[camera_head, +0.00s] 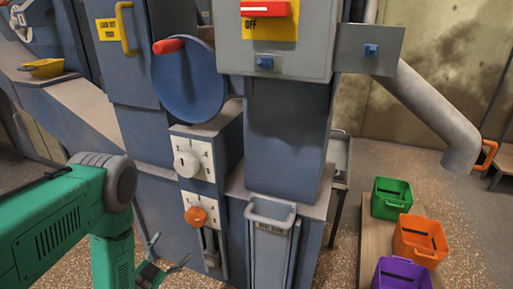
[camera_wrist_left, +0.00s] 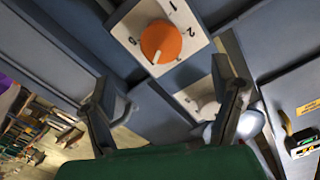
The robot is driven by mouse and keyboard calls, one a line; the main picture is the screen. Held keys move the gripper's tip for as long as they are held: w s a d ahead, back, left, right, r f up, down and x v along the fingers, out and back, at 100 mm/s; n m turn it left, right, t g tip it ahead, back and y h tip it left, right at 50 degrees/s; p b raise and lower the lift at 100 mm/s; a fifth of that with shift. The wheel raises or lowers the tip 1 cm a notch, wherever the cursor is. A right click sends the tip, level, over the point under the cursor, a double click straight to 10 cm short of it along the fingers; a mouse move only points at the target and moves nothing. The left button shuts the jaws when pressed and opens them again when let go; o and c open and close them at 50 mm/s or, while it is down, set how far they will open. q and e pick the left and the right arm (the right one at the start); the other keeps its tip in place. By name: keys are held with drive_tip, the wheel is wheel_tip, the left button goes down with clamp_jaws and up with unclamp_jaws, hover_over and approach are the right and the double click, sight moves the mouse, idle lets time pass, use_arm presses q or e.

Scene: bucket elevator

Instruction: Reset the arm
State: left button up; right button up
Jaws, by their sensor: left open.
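My left arm (camera_head: 50,225) is green with a grey joint and comes in from the left in the head view. My left gripper (camera_head: 171,251) is at the bottom, low and left of the orange dial (camera_head: 196,215) on the blue machine. Its fingers are spread with nothing between them. In the left wrist view the open fingers of the left gripper (camera_wrist_left: 165,85) show in front of the dial panel, with the orange dial (camera_wrist_left: 160,42) beyond them. The gripper looks apart from the dial. My right gripper is not in view.
A white dial (camera_head: 187,165) sits above the orange one. A blue wheel with a red handle (camera_head: 195,82) and a switch box reading OFF (camera_head: 264,25) are higher. Green (camera_head: 391,198), orange (camera_head: 421,240) and purple (camera_head: 402,274) bins stand at right under a grey chute (camera_head: 430,110).

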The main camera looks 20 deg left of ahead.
use_arm(q)
drive_tip(key=s+d+n+g+p, duration=0.3)
drive_tip(key=s+d+g+p, duration=0.3)
drive_tip(key=s+d+g, duration=0.25)
drive_tip(key=s+r+n+g+p, duration=0.1)
drive_tip(key=s+r+g, duration=0.1)
drive_tip(key=s, duration=0.4)
drive_tip(key=s+d+r+g+p, duration=0.1)
drive_tip(key=s+r+g, duration=0.1)
drive_tip(key=s+g, duration=0.2)
drive_tip(key=s+d+r+n+g+y+p, duration=0.1)
drive_tip(key=s+r+g+p, duration=0.1)
drive_tip(key=s, duration=0.6)
drive_tip(key=shift+r+n+g, duration=0.15)
drive_tip(key=shift+n+g, duration=0.15)
drive_tip(key=shift+g, duration=0.15)
drive_tip(key=shift+s+a, duration=0.1)
drive_tip(key=shift+w, duration=0.2)
